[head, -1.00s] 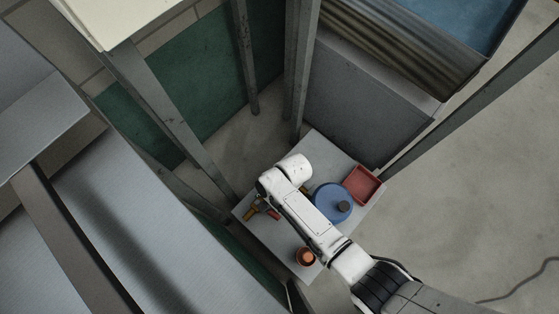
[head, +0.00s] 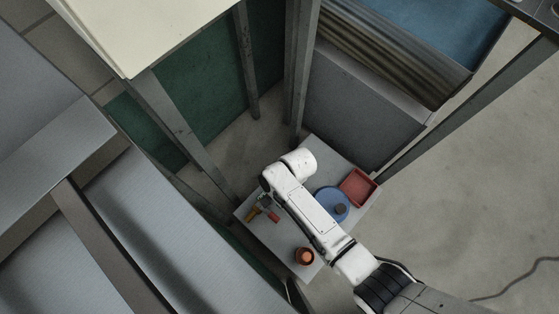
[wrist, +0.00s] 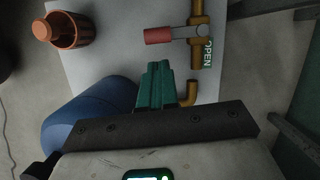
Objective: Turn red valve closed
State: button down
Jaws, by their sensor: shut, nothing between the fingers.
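The valve has a red handle (wrist: 159,35) on a grey lever, fixed to a brass pipe (wrist: 201,45) in the wrist view. The handle points left, crosswise to the pipe. The word OPEN is beside the pipe on the panel. In the head view the red handle (head: 273,216) and the pipe (head: 252,213) show left of my arm. My gripper (wrist: 157,68) has teal fingers pressed together and empty. In the wrist picture its tips appear just below the red handle, with a visible gap. In the head view the fingers are hidden by my arm.
On the light grey board (head: 270,236) are an orange-brown pot (head: 304,257), a round blue container (head: 340,196) and a red tray (head: 351,194). The blue container (wrist: 78,120) appears left of my fingers in the wrist view. Grey posts (head: 247,75) stand behind the board.

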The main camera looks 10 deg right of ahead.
aim_at(269, 213)
jog(key=w+d+r+b, duration=0.3)
jog(key=d+r, duration=0.1)
jog(key=d, duration=0.1)
jog(key=shift+m, duration=0.3)
jog(key=b+x, duration=0.5)
jog(key=x, duration=0.5)
jog(key=shift+w+a, duration=0.1)
jog(key=shift+a, duration=0.1)
jog(key=shift+s+a+f+b, duration=0.15)
jog(key=shift+s+a+b, duration=0.1)
jog(key=shift+s+a, duration=0.3)
jog(key=shift+s+a+f+b, duration=0.2)
jog(key=shift+s+a, duration=0.15)
jog(key=shift+a, duration=0.3)
jog(key=shift+s+a+r, duration=0.1)
jog(key=shift+s+a, duration=0.2)
jog(key=shift+a, duration=0.1)
jog(key=shift+r, duration=0.1)
